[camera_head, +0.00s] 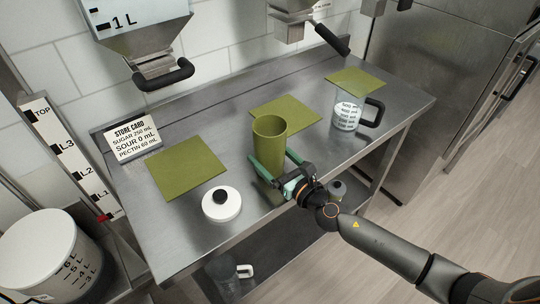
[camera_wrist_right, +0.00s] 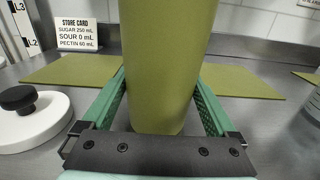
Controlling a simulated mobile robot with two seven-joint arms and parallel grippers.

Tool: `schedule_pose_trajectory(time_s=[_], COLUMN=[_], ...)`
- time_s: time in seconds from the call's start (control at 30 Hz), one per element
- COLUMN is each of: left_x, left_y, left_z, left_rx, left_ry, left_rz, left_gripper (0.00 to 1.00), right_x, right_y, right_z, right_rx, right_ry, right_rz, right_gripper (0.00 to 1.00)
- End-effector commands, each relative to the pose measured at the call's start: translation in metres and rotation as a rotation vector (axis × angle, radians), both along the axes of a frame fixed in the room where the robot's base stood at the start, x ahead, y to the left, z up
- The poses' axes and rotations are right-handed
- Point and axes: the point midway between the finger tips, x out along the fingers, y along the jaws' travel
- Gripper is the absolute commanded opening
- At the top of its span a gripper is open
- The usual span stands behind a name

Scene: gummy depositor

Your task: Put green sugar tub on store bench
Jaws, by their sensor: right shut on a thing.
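The green sugar tub (camera_head: 269,146) is an open-topped olive cylinder, upright over the front middle of the steel store bench (camera_head: 230,217). My right gripper (camera_head: 274,170) reaches in from the front right, its green fingers around the tub's lower part. In the right wrist view the tub (camera_wrist_right: 164,70) stands between the two fingers, its top out of frame. Its base is at or just above the bench top; I cannot tell whether it touches. My left gripper is not in view.
A white lid (camera_head: 222,207) with a black knob lies left of the tub. Green mats (camera_head: 187,168) lie on the bench. A store card (camera_head: 131,139) stands at the back left. A measuring jug (camera_head: 346,116) stands right. Hoppers (camera_head: 135,40) hang above the back.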

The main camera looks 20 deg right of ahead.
Motion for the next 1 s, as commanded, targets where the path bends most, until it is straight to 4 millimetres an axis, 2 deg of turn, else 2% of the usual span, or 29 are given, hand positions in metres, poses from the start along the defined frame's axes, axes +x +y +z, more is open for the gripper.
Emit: schedule_pose_trajectory(time_s=[0.1, 0.43, 1.0], left_x=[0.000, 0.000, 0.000], left_y=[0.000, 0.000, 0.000], left_z=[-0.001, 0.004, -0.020], left_rx=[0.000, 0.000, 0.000], left_ry=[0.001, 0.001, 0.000], left_rz=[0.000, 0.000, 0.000], left_gripper=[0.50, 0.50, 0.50], right_x=[0.000, -0.001, -0.093], right_y=[0.000, 0.000, -0.034], right_z=[-0.001, 0.004, -0.002], right_rx=[0.000, 0.000, -0.001], right_ry=[0.000, 0.001, 0.004], right_rz=[0.000, 0.000, 0.001], right_gripper=[1.00, 1.00, 1.00])
